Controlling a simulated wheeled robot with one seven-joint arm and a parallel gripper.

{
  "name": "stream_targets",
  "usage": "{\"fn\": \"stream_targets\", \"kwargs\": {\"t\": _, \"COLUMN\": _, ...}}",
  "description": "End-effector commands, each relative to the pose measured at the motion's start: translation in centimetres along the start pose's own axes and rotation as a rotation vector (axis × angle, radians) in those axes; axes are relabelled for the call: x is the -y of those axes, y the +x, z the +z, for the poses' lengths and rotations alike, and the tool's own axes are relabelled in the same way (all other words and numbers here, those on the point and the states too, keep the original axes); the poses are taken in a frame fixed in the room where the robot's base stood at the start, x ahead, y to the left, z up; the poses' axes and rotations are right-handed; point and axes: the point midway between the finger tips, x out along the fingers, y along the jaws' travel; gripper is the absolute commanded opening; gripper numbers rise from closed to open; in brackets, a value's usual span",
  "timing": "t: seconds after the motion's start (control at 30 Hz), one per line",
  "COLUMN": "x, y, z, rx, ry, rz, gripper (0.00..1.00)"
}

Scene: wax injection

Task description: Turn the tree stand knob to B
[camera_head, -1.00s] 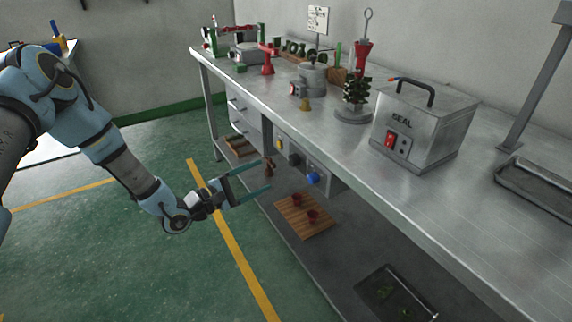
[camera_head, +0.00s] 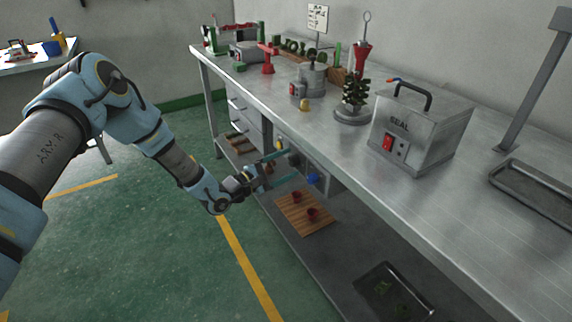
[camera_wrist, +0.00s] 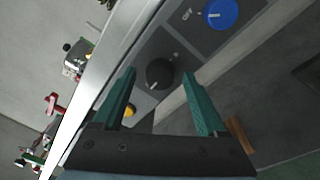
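The control panel (camera_wrist: 200,42) on the bench front carries a yellow knob (camera_wrist: 130,110), a black knob (camera_wrist: 160,73) and a blue knob (camera_wrist: 222,14). I cannot read which one is labelled for the tree stand, nor any letter B. In the head view the yellow knob (camera_head: 279,144) and blue knob (camera_head: 313,178) show; my gripper largely hides the black one. The tree stand (camera_head: 352,115) holds a dark green tree on the bench top. My gripper (camera_head: 287,168) is open and empty. In the wrist view its fingers (camera_wrist: 160,80) frame the black knob; contact cannot be told.
The bench edge (camera_head: 330,149) overhangs the panel. Below it, a wooden board (camera_head: 291,222) with two red cups and a dark tray (camera_head: 366,288) sit on the lower shelf. The metal SEAL box (camera_head: 432,130) stands on top. The floor left of the bench is clear.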

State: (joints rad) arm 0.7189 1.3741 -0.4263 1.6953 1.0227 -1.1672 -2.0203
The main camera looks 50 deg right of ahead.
Motion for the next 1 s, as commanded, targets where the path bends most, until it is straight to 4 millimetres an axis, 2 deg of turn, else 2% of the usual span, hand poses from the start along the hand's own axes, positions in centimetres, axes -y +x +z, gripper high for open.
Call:
{"fn": "stream_targets", "kwargs": {"t": 0.07, "x": -0.01, "y": -0.02, "z": -0.01, "rx": 0.0, "ry": 0.0, "rz": 0.0, "gripper": 0.66}}
{"fn": "stream_targets", "kwargs": {"t": 0.63, "x": -0.03, "y": -0.04, "z": -0.02, "rx": 0.0, "ry": 0.001, "rz": 0.0, "gripper": 0.02}}
{"fn": "stream_targets", "kwargs": {"t": 1.0, "x": 0.08, "y": -0.05, "z": -0.11, "rx": 0.001, "ry": 0.025, "rz": 0.003, "gripper": 0.0}}
